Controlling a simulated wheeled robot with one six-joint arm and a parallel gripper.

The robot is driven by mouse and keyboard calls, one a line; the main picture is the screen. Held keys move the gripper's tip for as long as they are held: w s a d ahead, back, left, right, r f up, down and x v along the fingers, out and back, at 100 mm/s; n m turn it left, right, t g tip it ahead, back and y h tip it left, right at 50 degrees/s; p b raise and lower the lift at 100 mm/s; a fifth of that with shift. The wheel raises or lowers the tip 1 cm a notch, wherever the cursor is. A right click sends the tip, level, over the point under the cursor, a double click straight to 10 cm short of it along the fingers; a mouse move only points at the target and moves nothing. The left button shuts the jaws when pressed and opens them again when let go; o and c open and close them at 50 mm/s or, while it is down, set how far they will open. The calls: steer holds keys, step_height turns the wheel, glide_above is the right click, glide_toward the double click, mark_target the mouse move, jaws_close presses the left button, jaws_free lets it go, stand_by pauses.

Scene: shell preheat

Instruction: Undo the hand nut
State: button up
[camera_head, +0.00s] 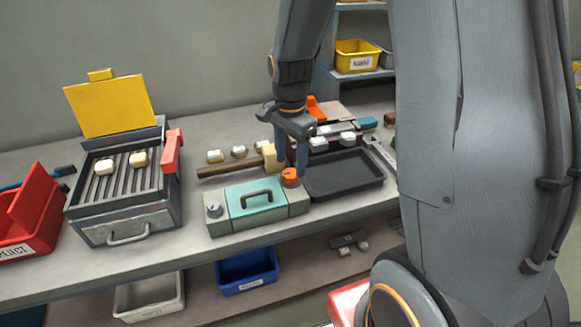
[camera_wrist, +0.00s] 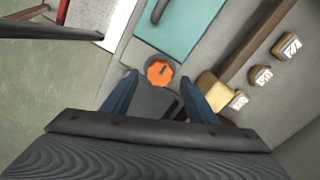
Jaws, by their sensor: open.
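The hand nut (camera_head: 290,176) is an orange, lobed knob on the right end of a grey box (camera_head: 217,226) with a teal lid (camera_head: 262,203) and dark handle. In the wrist view the nut (camera_wrist: 159,73) appears between the fingertips, with a dark mark on its face. My gripper (camera_head: 290,163) is open and points down over the nut, with one blue finger to each side in the picture. The fingers (camera_wrist: 158,82) also show in the wrist view. I see no clear contact with the nut; the exact height gap is hard to tell.
A grey dial (camera_head: 213,209) sits on the box's left end. A black tray (camera_head: 345,178) lies close on the right. A wooden bar (camera_head: 225,169), a yellowish block (camera_head: 270,157) and small white-topped blocks lie behind. A grill with a raised yellow lid (camera_head: 110,105) stands left.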

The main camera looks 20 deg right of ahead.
mark_target(291, 173)
steer(key=shift+f+p, duration=0.3)
steer(key=shift+f, duration=1.5)
steer(key=shift+c, duration=0.3)
steer(key=c, duration=1)
